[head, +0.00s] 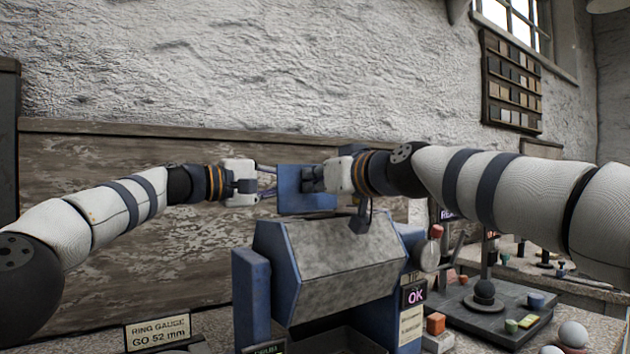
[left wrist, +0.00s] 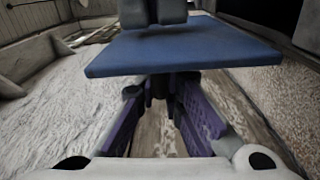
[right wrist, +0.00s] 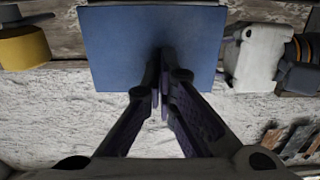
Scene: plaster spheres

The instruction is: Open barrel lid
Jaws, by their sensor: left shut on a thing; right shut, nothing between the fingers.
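A grey faceted barrel (head: 325,255) sits in a blue frame (head: 252,300) in the head view. A flat blue lid (head: 300,203) stands raised above the barrel, and it also shows in the left wrist view (left wrist: 190,48) and right wrist view (right wrist: 115,50). My left gripper (head: 272,187) is shut on the lid at its left edge; in the left wrist view its fingers (left wrist: 172,85) meet the near edge. My right gripper (head: 308,179) is shut and empty; in the right wrist view its fingertips (right wrist: 163,62) are over the lid's face. Contact there cannot be told.
A red knob (head: 436,231) and an OK display (head: 414,296) stand right of the barrel. A dark tray (head: 480,318) with small pieces lies farther right, near pale spheres (head: 573,334). A ring gauge sign (head: 158,332) is front left. A wooden board backs the bench.

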